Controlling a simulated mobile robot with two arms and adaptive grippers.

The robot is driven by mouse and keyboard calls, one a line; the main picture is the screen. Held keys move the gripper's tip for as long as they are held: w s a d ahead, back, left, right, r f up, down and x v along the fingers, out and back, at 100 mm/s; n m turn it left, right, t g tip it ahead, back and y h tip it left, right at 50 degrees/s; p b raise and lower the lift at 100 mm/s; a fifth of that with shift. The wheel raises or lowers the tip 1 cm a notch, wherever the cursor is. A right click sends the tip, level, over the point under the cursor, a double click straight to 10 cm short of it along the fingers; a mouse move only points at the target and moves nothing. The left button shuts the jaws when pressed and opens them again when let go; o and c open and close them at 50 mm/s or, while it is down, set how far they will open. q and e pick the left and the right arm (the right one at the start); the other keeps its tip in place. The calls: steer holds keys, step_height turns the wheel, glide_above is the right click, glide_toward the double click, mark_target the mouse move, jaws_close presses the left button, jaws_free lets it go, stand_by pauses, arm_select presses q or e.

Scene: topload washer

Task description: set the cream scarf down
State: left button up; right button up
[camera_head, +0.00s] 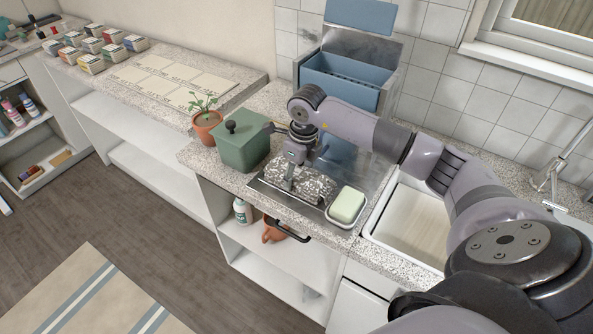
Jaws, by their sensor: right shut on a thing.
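My right gripper (288,184) reaches down over a metal tray (262,187) on the counter. It is shut on a crumpled, mottled grey-and-white thing (318,187), which lies low at the tray. Whether this thing touches the tray along its whole length is hard to tell. I see nothing plainly cream-coloured and scarf-like, and I cannot tell whether the mottled thing is the cream scarf. My left gripper is not in view.
A green lidded box (240,150) and a potted plant (207,127) stand left of the tray. A soap bar (347,205) in a dish is close on the right, then a sink (408,225). A blue open-lidded container (345,82) stands behind.

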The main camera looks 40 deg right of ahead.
mark_target(301, 173)
steer(key=shift+r, duration=0.1)
steer(key=o, duration=1.7)
steer(key=shift+c, duration=0.2)
steer(key=shift+r, duration=0.15)
step_height(301, 173, up, 12)
steer(key=s+b, duration=0.1)
steer(key=b, duration=0.2)
steer(key=shift+s+d, duration=0.15)
steer(key=shift+d, duration=0.1)
